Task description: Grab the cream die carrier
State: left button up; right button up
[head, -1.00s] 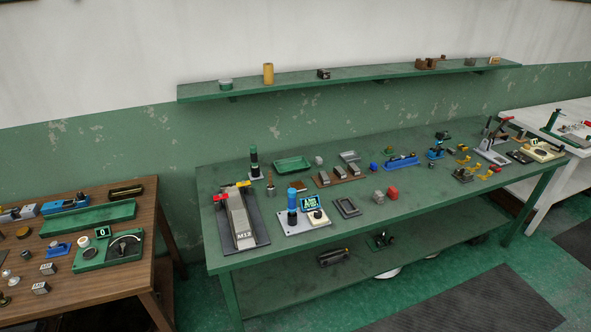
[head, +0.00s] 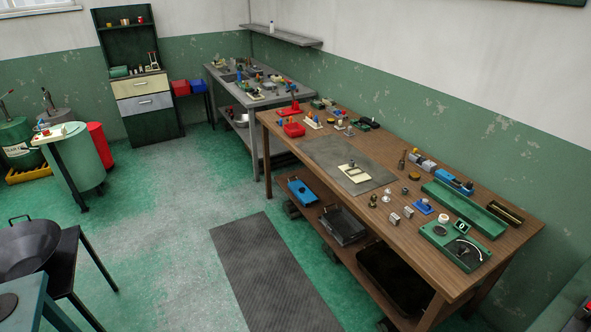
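A flat cream piece with dark openings (head: 353,172) lies on the grey mat (head: 336,154) on the wooden table. It looks like the cream die carrier, but it is too small to be sure. A second, smaller cream piece (head: 313,122) with a blue part on it sits farther back on the same table. Neither of my grippers is in view.
The wooden table (head: 400,255) also bears a green tray (head: 465,208), a green dial device (head: 455,245) and several small parts. A grey table (head: 240,100) stands beyond it. Open green floor (head: 190,200) and a dark floor mat (head: 270,270) lie in front.

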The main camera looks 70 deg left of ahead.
aim_at(357, 175)
jog(key=u, duration=2.45)
jog(key=i, duration=0.8)
jog(key=u, duration=0.95)
jog(key=i, duration=1.3)
jog(key=z, duration=0.55)
jog(key=i, duration=0.85)
jog(key=z, duration=0.85)
